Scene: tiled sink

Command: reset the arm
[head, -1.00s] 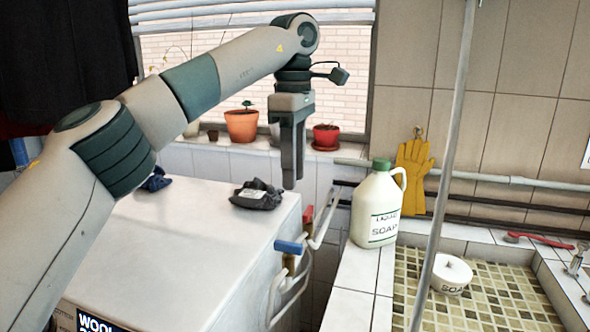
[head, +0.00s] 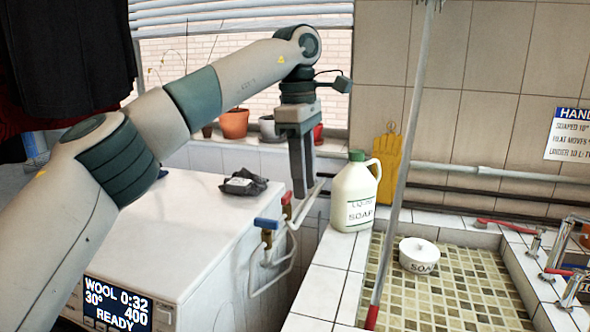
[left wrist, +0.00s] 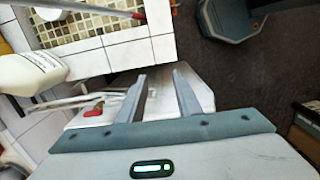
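My left arm reaches in from the left of the head view. Its gripper (head: 302,180) points straight down, just past the right edge of the white washing machine (head: 185,225). In the left wrist view the two fingers of the left gripper (left wrist: 160,88) stand apart with nothing between them. The washing machine's side, a red tap handle and pale hoses show beyond them. My right gripper is in neither view.
A soap jug (head: 352,200) stands on the tiled ledge right of the gripper. A dark crumpled bundle (head: 243,183) lies on the machine. Blue (head: 266,223) and red taps are below the gripper. A pole (head: 402,150) crosses the sink area, where a round soap dish (head: 419,254) sits.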

